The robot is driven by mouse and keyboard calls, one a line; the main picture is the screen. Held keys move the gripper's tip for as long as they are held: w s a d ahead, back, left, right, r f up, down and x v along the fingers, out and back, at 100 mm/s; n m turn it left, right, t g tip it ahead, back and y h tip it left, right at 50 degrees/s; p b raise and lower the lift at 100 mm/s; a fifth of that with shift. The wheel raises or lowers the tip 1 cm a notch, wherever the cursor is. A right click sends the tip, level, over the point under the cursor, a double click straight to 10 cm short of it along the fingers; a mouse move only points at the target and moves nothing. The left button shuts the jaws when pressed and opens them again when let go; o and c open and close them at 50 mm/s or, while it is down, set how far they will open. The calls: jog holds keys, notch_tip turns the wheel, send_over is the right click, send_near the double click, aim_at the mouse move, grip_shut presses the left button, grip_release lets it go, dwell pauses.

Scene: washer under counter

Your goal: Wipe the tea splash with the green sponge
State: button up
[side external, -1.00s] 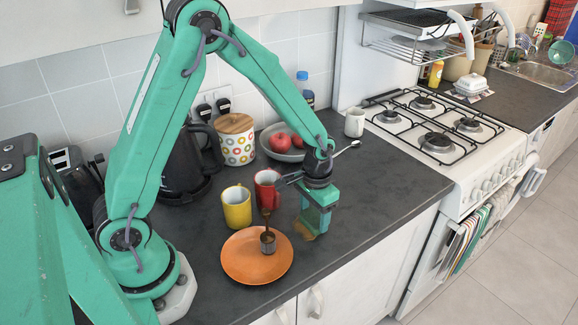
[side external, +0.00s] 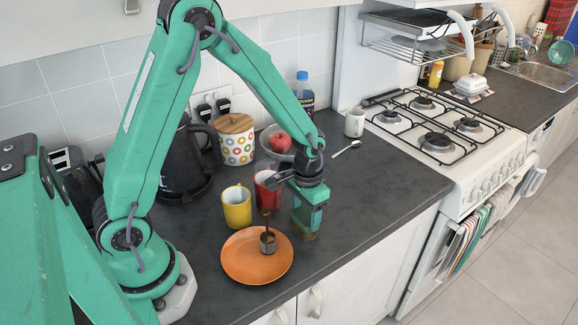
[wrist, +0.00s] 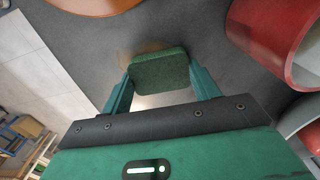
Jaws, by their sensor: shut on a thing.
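My gripper (side external: 307,222) points down at the counter, right of the orange plate. It is shut on the green sponge (wrist: 160,72), which shows between the fingers in the wrist view. In the side view the sponge is hard to tell from the green fingers; it is low at the counter, but contact is not clear. A small brown bit of the tea splash (side external: 309,238) shows at its lower edge in the side view. A faint brown trace also shows beside the sponge in the wrist view (wrist: 152,48). The sponge hides the rest.
A bowl with fruit (side external: 276,155), white mug (side external: 354,122) and spoon (side external: 345,150) are farther back. Counter to the right is clear.

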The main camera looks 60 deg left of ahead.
jog(key=w, duration=0.2)
jog(key=shift+w+r, duration=0.1)
jog(key=shift+w, duration=0.55)
jog(key=shift+w+f, duration=0.2)
jog(key=shift+w, duration=0.55)
notch_tip(320, 180, up, 3)
jog(key=shift+f, duration=0.2)
jog(key=shift+s+r, duration=0.1)
jog(key=shift+r, duration=2.8)
